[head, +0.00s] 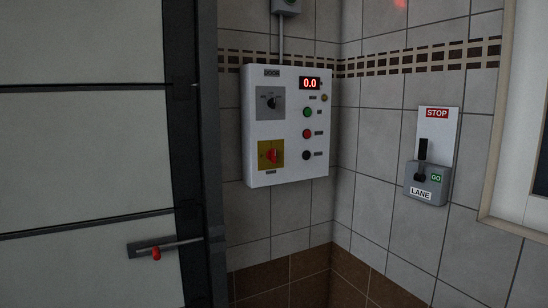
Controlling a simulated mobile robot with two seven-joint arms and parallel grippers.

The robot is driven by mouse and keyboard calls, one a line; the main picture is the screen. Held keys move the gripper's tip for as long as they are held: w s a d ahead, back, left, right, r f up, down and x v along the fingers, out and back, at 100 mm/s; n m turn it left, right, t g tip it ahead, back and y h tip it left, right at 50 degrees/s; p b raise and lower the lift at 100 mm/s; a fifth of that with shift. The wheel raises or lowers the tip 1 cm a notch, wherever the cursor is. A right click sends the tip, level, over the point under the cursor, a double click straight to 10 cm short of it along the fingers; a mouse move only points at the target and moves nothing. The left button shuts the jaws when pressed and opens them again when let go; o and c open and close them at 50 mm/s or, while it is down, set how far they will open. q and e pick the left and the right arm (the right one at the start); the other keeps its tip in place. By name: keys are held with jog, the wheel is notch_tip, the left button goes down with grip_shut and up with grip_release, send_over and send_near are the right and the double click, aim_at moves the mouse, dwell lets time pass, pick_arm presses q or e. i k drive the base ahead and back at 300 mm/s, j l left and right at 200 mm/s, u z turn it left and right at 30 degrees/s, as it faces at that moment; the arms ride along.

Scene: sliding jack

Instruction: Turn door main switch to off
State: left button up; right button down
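A white control panel (286,176) labelled DOOR hangs on the tiled wall. At its lower left is a red rotary switch (272,155) on a yellow plate (264,161). The small label under it is too blurred to read, and I cannot tell which position the knob is in. Above it is a black selector knob (271,102) on a grey plate. A red display (310,83) at the top right reads 0.0. Neither of my grippers is in view.
Green (307,112), red (306,134) and black (306,155) buttons sit right of the switches. A LANE box (426,185) with a lever is on the right wall. A large panelled door (80,150) with a red-knobbed bolt (156,253) stands at left. The space before the panel looks clear.

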aim_at(272, 155)
jog(key=i, duration=0.75)
jog(key=i+z, duration=0.45)
jog(key=i+j+z, duration=0.1)
jog(key=z, duration=0.35)
jog(key=i, duration=0.1)
